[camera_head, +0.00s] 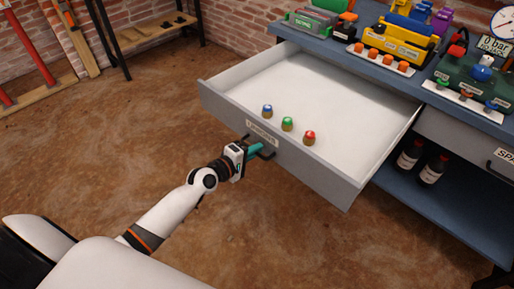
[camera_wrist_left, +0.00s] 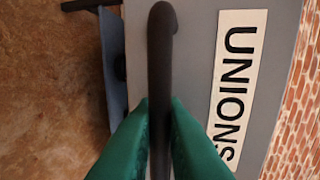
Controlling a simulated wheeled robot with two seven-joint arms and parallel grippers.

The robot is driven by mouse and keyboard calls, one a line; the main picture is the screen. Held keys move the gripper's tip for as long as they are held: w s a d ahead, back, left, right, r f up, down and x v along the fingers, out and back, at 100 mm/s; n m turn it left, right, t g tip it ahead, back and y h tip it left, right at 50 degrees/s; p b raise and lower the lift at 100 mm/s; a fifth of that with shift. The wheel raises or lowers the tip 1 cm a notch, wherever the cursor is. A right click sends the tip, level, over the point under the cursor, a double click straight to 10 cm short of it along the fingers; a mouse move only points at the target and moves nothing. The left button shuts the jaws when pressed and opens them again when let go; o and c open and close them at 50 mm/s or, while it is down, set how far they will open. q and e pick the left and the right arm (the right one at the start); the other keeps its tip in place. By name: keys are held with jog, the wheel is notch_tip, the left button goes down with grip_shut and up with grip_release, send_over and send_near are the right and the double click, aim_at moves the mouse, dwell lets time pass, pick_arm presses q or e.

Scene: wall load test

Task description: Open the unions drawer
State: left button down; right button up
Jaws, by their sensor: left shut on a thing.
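The unions drawer (camera_head: 318,172) is pulled well out from the blue workbench in the head view, and its white inside shows. My left gripper (camera_head: 258,151) is at the drawer front. In the left wrist view its green fingers (camera_wrist_left: 160,120) are shut on the dark bar handle (camera_wrist_left: 161,60), one on each side. The UNIONS label (camera_wrist_left: 234,85) is beside the handle. My right gripper is not in view.
The blue workbench (camera_head: 372,70) carries several machines and valves. A second drawer (camera_head: 462,139) is closed at the right. Two dark bottles (camera_head: 409,156) stand on the lower shelf. The brown floor (camera_head: 120,150) in front is clear.

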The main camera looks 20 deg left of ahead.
pick_arm(q)
jog(key=c, duration=1.8)
grip_release()
jog(key=shift+c, duration=0.2)
